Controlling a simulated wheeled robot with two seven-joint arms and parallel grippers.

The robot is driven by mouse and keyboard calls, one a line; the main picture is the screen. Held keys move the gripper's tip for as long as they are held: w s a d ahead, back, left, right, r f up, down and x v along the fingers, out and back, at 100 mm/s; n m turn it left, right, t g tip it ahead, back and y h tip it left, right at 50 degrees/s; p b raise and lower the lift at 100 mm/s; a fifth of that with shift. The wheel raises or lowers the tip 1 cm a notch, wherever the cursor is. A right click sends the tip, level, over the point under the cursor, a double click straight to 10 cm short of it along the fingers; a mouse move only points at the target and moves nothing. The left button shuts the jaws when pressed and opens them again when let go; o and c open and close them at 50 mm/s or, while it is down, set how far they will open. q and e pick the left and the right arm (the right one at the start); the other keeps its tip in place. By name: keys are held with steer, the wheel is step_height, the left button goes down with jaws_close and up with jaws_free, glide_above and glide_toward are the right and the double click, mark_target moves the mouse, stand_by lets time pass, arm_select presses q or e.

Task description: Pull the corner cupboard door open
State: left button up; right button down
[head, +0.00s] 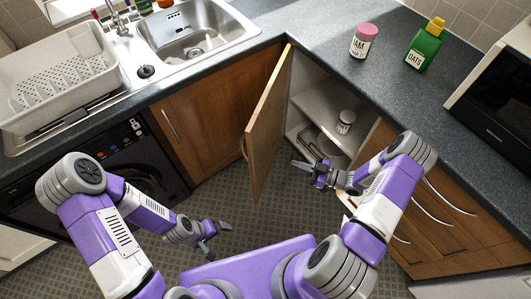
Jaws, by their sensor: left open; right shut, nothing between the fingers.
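The corner cupboard door (268,125) stands well ajar, swung out from the corner, its wooden face turned to the left. Its handle (244,146) shows at the door's left side. Inside the cupboard (310,85) are pale shelves with a small labelled jar (345,121) and a light dish (330,149). My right gripper (300,166) is shut and empty, in front of the cupboard opening, to the right of the door and apart from it. My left gripper (215,228) is open and empty, low over the floor, left of the door.
A sink (190,35) and a dish rack (60,80) are on the left counter. A pink-lidded jar (363,41), a green oats container (423,46) and a microwave (500,95) stand on the right counter. Drawers (440,215) lie below. The floor (235,200) by the door is clear.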

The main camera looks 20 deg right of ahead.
mark_target(254, 153)
arm_select(q)
steer(key=shift+f+b, duration=0.85)
arm_select(e)
steer(key=x, duration=1.3)
steer(key=shift+w+a, duration=0.1)
steer(key=shift+a, duration=0.35)
